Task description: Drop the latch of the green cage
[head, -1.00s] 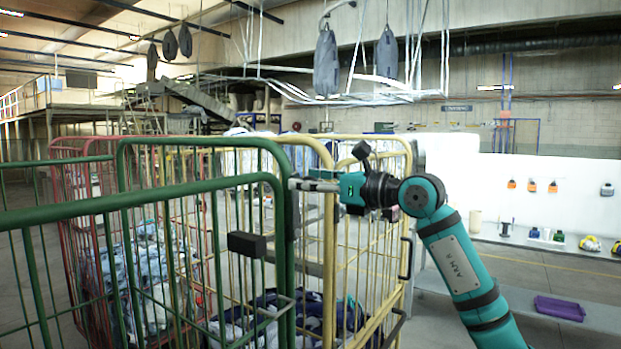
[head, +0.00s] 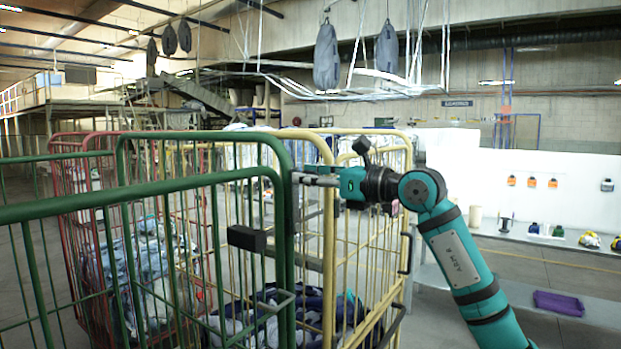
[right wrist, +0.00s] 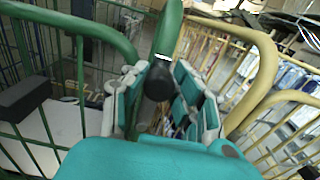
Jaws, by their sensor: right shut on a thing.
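The green cage (head: 205,184) stands at the left front, with its green bars and rounded top frame. A dark latch knob (right wrist: 158,82) shows at its green post in the right wrist view. My right gripper (head: 305,180) reaches in from the right to the top of this post. In the right wrist view its teal and grey fingers (right wrist: 160,105) sit on either side of the knob and are shut on it. The latch's lower part is hidden by the gripper. A black block (head: 247,239) is fixed on the green frame. My left gripper is not in view.
A yellow cage (head: 402,250) stands right behind the green one, close to my right arm. A red cage (head: 68,215) is further left. Cloth bundles lie inside the cages. A shelf with a purple tray (head: 559,303) is at the right.

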